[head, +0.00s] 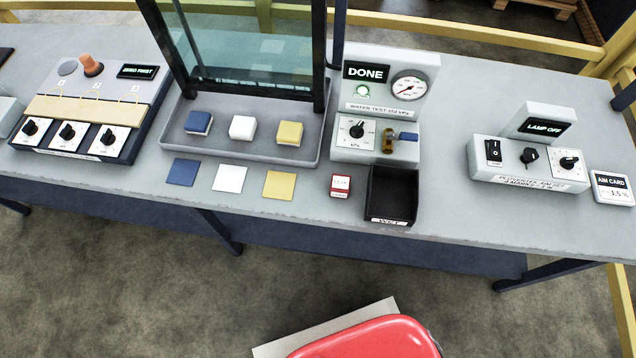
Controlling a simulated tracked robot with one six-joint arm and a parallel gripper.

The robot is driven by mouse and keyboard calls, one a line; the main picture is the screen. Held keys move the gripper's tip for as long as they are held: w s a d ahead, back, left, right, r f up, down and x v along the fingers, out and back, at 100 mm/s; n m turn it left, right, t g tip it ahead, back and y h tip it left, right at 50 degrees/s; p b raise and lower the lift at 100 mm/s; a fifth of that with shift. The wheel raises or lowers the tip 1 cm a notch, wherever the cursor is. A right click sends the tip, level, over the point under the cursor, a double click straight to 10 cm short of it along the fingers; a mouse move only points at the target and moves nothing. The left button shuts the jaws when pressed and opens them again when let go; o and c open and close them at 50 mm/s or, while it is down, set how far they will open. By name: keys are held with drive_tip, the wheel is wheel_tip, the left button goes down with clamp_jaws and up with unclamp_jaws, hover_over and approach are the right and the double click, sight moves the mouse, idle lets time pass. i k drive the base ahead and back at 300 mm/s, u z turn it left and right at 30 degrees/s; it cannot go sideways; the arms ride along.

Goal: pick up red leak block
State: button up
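The red leak block (340,186) is a small red block with a white label on its top face. It sits on the grey workbench (460,215) near the front edge, just left of a black open bin (392,197) and apart from it. Nothing covers it. My gripper is not in this view.
Blue, white and yellow blocks sit in a grey tray (314,150) under a glass panel (245,45), with matching flat squares in front. A test unit (375,150) reading DONE stands behind the bin. Control boxes stand left and right. A red rounded object (370,340) is below.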

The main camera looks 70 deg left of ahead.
sight(340, 186)
drive_tip(key=u, duration=0.05)
drive_tip(key=k, duration=1.8)
drive_tip(key=u, duration=1.95)
drive_tip(key=i, duration=0.95)
